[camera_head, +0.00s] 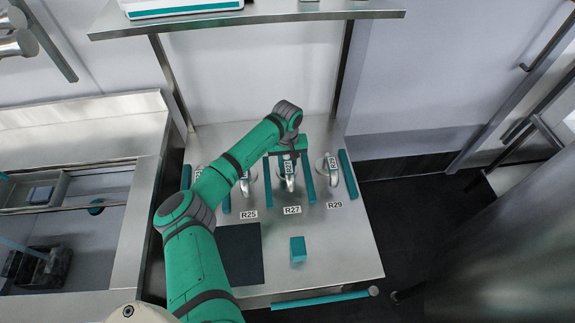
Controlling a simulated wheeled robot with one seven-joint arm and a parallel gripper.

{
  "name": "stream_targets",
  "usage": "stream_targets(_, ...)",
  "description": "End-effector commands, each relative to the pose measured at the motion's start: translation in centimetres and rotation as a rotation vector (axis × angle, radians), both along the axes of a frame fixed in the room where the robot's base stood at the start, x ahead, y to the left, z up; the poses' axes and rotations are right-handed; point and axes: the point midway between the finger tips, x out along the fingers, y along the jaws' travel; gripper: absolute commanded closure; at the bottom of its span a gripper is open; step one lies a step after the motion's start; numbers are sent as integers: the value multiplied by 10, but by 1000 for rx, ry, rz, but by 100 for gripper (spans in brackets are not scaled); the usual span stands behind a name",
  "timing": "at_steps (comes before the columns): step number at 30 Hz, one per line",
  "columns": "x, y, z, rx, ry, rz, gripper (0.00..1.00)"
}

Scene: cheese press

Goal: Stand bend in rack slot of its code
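My gripper (288,158) is over the rack slot labelled R27 (292,210), pointing down. A shiny metal bend (289,184) with a small code tag stands in that slot, right below or between the fingers. The fingers are too small and too covered to tell whether they touch the bend. The tag's code is too small to read surely. Another tagged bend (330,168) stands at slot R29 (335,205). A third bend (246,186) stands at slot R25 (248,215), partly behind my arm. Part of another tagged item shows left of my arm.
Teal upright dividers (347,175) separate the slots. A dark mat (240,262) lies bare at the table's front left, and a teal block (298,249) stands to its right. A metal shelf (250,18) hangs above the back. A sink (75,230) is at left. The table's front right is clear.

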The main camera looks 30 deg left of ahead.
Motion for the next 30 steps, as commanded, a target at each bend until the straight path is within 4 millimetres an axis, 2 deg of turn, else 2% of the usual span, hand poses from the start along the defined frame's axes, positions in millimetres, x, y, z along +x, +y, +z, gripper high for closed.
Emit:
stream_targets(1,0,0,-1,0,0,0,100)
stream_targets(2,0,0,-2,0,1,0,70)
stream_targets(3,0,0,-2,-1,1,0,61)
stream_targets(4,0,0,-1,-1,1,0,56)
stream_targets(13,0,0,0,0,0,0,56)
stream_targets(17,1,0,8,1,-1,-1,56)
stream_targets(30,1,-1,90,2,-1,-3,56)
